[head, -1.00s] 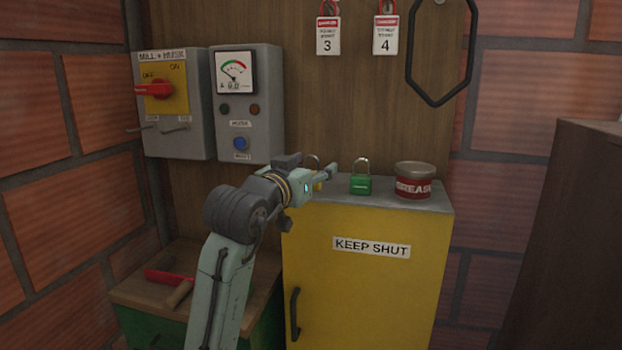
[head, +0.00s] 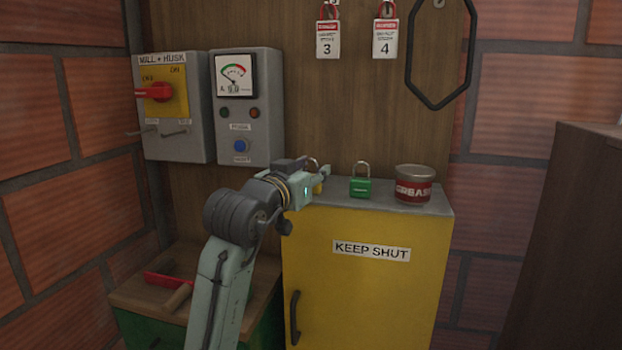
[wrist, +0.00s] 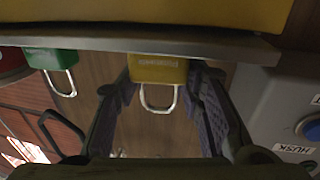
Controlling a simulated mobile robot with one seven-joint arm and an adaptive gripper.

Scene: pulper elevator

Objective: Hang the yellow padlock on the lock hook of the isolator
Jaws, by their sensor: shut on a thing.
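The yellow padlock (wrist: 158,69) sits between the two fingers of my gripper (wrist: 160,85) in the wrist view, its steel shackle showing. In the head view my gripper (head: 318,178) is at the left end of the yellow cabinet's top, shut on the padlock (head: 317,188), which is mostly hidden behind it. The isolator (head: 176,105) is the grey box at the upper left, with a red handle (head: 154,92) on a yellow plate. Small metal hooks (head: 174,133) show low on its front; I cannot read their labels.
A green padlock (head: 360,187) and a grease tin (head: 414,184) stand right of my gripper on the cabinet (head: 368,290). A grey meter box (head: 249,105) is beside the isolator. Tags 3 (head: 328,38) and 4 (head: 386,37) hang above. A red-handled tool (head: 168,279) lies lower left.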

